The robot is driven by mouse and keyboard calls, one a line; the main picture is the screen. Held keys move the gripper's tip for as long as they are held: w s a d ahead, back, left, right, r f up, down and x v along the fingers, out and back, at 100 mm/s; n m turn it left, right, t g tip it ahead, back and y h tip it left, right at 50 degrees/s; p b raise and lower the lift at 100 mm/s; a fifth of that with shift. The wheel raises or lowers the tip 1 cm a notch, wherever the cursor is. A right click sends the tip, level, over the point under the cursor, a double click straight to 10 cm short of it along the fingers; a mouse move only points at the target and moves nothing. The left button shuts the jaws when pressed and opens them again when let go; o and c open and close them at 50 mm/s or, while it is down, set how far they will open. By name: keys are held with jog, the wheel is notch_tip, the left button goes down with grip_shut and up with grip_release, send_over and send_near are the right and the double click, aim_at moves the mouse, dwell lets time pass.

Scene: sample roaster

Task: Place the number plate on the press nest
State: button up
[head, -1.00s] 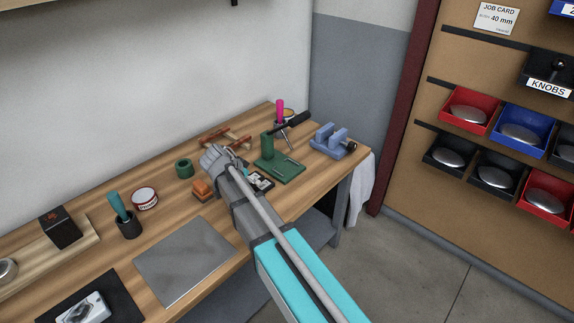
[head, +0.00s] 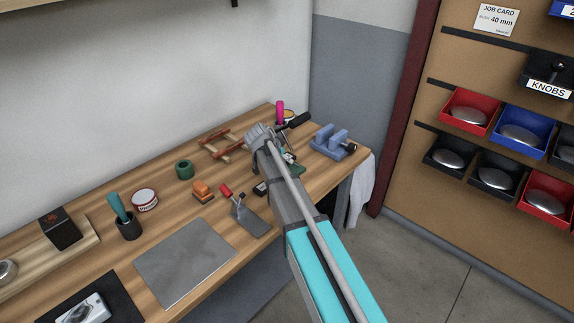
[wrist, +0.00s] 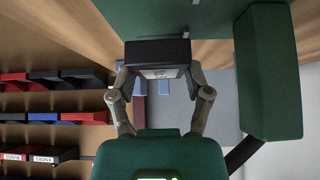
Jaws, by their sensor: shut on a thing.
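In the wrist view my gripper (wrist: 158,72) is shut on a dark block-like piece with a pale face, which I take to be the number plate (wrist: 150,52). The green press stands close by: its flat green base (wrist: 180,18) fills the top of the wrist view and its green column (wrist: 268,75) is at the right. The plate shows against the base; whether they touch I cannot tell. In the head view my arm covers most of the press; part of its green base (head: 293,168) and its black lever (head: 298,120) show. The nest is not clearly visible.
A blue vise (head: 333,141) stands right of the press. A grey scraper with a red handle (head: 249,218), an orange block (head: 203,191), a small black item (head: 261,188) and a green ring (head: 184,170) lie left of it. A grey sheet (head: 185,262) lies nearer.

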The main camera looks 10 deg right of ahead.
jog(key=shift+f, duration=0.15)
jog(key=shift+f+b, duration=1.65)
jog(key=shift+b, duration=0.15)
jog(key=shift+f, duration=0.1)
jog(key=o, duration=1.3)
jog(key=shift+r, duration=0.2)
jog(key=shift+p+v, duration=1.05)
jog(key=shift+v, duration=0.1)
jog(key=p+v, duration=0.7)
jog(key=v, duration=0.2)
jog(key=shift+a+r, duration=0.15)
jog(key=shift+r, duration=0.05)
jog(key=shift+s, duration=0.15)
